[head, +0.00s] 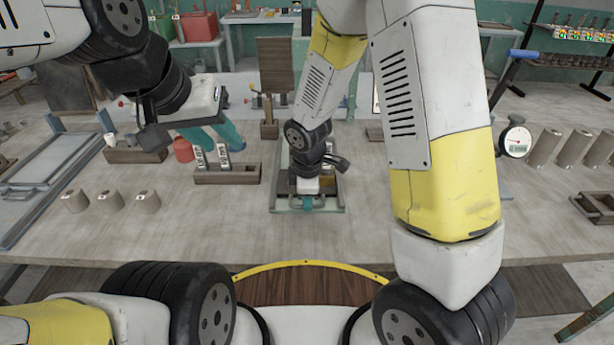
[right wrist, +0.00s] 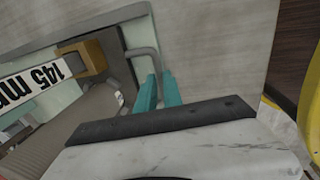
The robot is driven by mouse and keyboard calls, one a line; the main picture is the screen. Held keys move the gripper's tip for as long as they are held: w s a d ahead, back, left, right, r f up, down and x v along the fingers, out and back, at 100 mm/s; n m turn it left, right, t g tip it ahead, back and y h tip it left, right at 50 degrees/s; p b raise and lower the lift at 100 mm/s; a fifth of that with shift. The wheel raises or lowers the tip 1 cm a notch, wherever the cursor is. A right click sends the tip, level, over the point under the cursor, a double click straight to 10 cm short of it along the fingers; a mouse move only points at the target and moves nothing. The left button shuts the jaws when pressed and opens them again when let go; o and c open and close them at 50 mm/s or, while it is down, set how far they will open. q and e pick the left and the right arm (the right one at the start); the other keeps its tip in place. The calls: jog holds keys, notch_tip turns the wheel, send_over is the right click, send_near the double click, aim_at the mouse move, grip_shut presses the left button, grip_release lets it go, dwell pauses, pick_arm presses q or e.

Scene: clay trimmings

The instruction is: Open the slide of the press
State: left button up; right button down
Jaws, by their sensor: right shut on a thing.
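The press (head: 279,190) stands on the table in front of me, a pale green frame around a dark grey body, partly hidden by my right arm. In the right wrist view its pale green frame (right wrist: 108,22) and a grey bent handle (right wrist: 146,55) show. My right gripper (head: 308,204) is low at the press's near side; its teal fingers (right wrist: 158,92) are shut on the handle. A white bar labelled 145 mm (right wrist: 35,82) lies across the press beside a tan block (right wrist: 82,58). My left gripper (head: 213,136) is open, its teal fingers apart above a wooden rack.
The wooden rack (head: 227,175) holds labelled upright pieces (head: 224,156). Several clay cylinders (head: 110,198) stand at the left, more (head: 573,148) at the right by a dial gauge (head: 515,142). The table's front strip is clear.

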jog(key=shift+s, duration=0.4)
jog(key=c, duration=1.5)
grip_release()
jog(key=r, duration=0.2)
jog(key=s+r, duration=0.1)
jog(key=r, duration=0.4)
jog(key=shift+s+r, duration=0.2)
jog(key=shift+r, duration=0.15)
